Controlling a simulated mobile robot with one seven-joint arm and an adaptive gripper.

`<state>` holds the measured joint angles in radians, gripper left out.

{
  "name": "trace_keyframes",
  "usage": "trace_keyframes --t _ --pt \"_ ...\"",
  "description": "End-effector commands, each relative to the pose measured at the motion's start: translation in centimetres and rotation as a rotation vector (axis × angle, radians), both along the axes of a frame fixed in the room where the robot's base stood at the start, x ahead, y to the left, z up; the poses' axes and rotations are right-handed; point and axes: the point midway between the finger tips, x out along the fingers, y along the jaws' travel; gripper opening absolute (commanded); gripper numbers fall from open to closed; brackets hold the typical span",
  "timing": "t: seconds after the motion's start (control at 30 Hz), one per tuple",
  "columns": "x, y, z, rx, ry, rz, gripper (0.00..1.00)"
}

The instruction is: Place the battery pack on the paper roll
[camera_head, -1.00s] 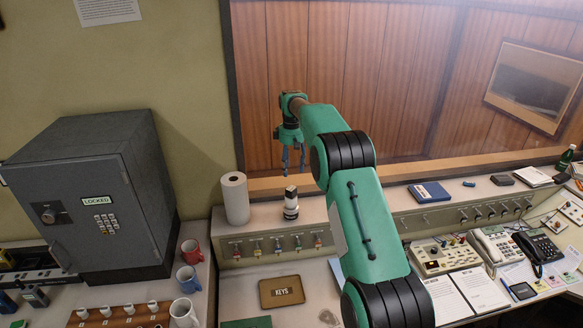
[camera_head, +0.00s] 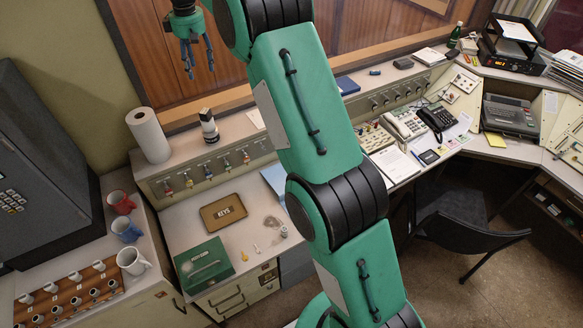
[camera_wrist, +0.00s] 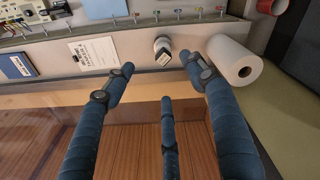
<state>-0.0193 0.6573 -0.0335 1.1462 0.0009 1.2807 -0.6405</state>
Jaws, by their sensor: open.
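The white paper roll (camera_head: 149,135) stands upright on the shelf at the left. It also shows in the wrist view (camera_wrist: 233,60), right of the fingers. To its right in the head view stands a small white and black cylinder with a dark and pale block (camera_head: 206,117) on top, seen also in the wrist view (camera_wrist: 162,50). I cannot tell for sure whether that block is the battery pack. My gripper (camera_head: 200,70) is open and empty, fingers pointing down, above and beyond the shelf near the wood-panelled window. In the wrist view its blue fingers (camera_wrist: 155,85) are spread apart.
A grey safe (camera_head: 45,170) stands at the left, with mugs (camera_head: 127,229) beside it. A KEYS tray (camera_head: 223,210) and a green box (camera_head: 204,266) lie on the lower desk. A blue book (camera_head: 347,85) and a black block (camera_head: 403,62) lie farther right on the shelf.

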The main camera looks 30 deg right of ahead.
Motion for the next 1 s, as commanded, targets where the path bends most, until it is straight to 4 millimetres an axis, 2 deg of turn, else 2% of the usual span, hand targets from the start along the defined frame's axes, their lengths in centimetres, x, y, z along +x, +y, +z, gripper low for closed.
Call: trace_keyframes --t 0.03,0.2,0.5,0.73,1.0 --pt "-1.2 -0.1 1.4 0.001 -0.010 -0.013 0.56" --pt "-4.9 -0.3 5.0 0.008 -0.040 -0.062 0.56" --pt "-12.4 -0.6 10.1 0.021 -0.091 -0.148 0.56" --pt "-18.6 -0.8 13.0 0.035 -0.133 -0.213 0.56" --pt "-26.2 -1.1 15.0 0.054 -0.178 -0.289 0.56"
